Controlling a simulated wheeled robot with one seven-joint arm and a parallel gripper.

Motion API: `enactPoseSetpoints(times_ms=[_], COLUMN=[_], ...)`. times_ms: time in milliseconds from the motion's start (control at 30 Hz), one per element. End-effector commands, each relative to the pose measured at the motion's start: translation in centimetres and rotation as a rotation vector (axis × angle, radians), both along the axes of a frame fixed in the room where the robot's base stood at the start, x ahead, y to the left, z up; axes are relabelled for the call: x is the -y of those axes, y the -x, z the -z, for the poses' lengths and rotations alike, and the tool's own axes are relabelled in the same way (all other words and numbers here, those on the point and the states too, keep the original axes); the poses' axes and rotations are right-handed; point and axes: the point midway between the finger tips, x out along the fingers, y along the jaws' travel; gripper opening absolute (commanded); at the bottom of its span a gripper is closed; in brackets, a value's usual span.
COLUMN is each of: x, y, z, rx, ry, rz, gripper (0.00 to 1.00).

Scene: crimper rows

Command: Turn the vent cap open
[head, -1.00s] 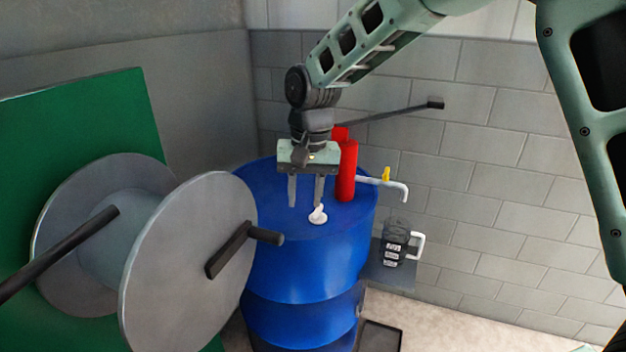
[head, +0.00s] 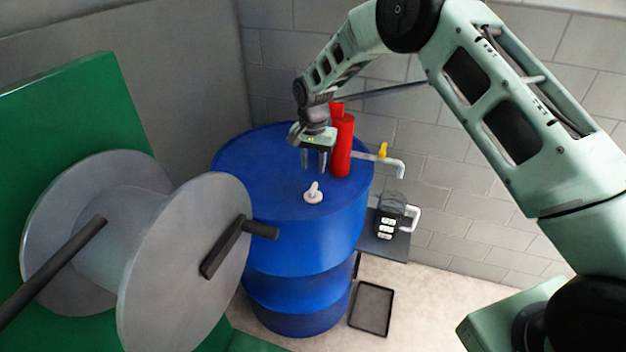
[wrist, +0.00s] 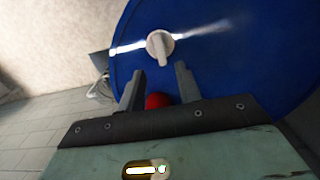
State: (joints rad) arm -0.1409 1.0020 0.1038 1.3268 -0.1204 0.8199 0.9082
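The vent cap (head: 313,194) is a small white knob with a raised handle on the top of the blue drum (head: 262,170), near its front edge. In the wrist view the cap (wrist: 160,46) sits just beyond the fingertips, with its handle pointing toward my gripper. My gripper (head: 314,171) is above the drum top, behind the cap in the head view. Its two fingers (wrist: 158,82) are apart with nothing between them, and they do not touch the cap.
A large grey reel (head: 180,265) with a dark crank is at left. A clear jug (head: 390,213) stands on a shelf at right. A black tray (head: 372,308) lies on the floor.

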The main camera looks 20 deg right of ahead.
Motion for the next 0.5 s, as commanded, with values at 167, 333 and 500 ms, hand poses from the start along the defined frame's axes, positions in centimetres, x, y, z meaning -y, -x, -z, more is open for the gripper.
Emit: enactPoseSetpoints(times_ms=[167, 333, 500], x=[0.0, 0.0, 0.0], y=[0.1, 0.0, 0.0], z=[3.5, 6.2, 7.6], rx=[-0.004, -0.002, 0.000], ry=[-0.001, -0.001, -0.001], rz=[0.000, -0.001, 0.000], gripper=[0.35, 0.35, 0.35])
